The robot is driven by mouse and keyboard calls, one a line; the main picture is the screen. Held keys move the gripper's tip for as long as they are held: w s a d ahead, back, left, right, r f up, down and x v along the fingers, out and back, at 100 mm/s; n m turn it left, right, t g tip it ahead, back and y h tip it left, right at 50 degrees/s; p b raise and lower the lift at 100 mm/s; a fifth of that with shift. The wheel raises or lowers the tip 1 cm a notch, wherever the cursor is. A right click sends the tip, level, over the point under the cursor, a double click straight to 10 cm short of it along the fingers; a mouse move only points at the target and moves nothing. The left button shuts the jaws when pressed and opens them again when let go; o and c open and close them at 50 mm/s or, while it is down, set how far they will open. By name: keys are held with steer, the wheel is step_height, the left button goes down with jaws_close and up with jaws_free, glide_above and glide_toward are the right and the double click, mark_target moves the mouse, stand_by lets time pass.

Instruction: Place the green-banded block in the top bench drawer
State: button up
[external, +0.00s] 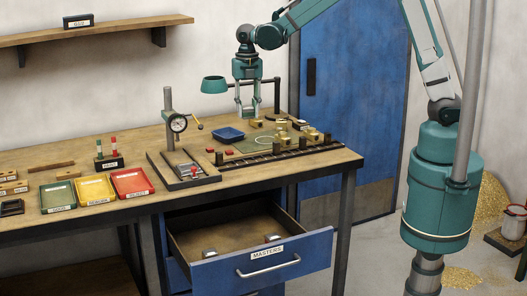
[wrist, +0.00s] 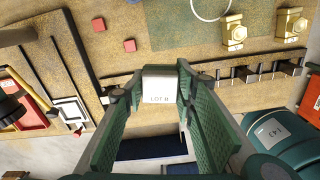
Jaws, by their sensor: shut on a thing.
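My gripper (external: 247,112) is above the back right of the bench, pointing down, with its fingers around a small block. In the wrist view, the block (wrist: 160,88) sits between the fingertips and shows a pale face marked LOT B. No green band can be made out on it. The top bench drawer (external: 262,264), labelled MASTERS, is pulled out below the bench's front edge, below and in front of my gripper. Two small blocks lie in it, one (external: 209,252) at the left and one with red (external: 272,238) near the front.
A dial gauge stand (external: 178,123) rises left of my gripper. A blue tray (external: 229,133), brass parts (external: 311,134), a slotted rail (external: 275,154) and two red blocks (external: 210,150) are nearby. Green, yellow and red trays (external: 131,182) stand further left. The drawer's middle is clear.

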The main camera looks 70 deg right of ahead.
steer(key=s+a+n+b, duration=0.1)
steer(key=a+b, duration=0.2)
steer(key=a, duration=0.7)
steer(key=s+a+b, duration=0.2)
steer(key=a+b, duration=0.2)
steer(key=a, duration=0.6)
steer(key=n+b, duration=0.1)
steer(key=b, duration=0.5)
glide_above(242, 247)
steer(key=s+a, duration=0.2)
steer(key=a, duration=0.3)
step_height(242, 247, down, 25)
steer(key=shift+d+f, duration=0.2)
steer(key=shift+f, duration=0.55)
steer(key=shift+f+b, duration=0.95)
steer(key=shift+f, duration=2.15)
steer(key=shift+f, duration=0.1)
steer(key=shift+f+b, duration=0.5)
steer(key=shift+f, duration=1.25)
steer(key=shift+f, duration=0.2)
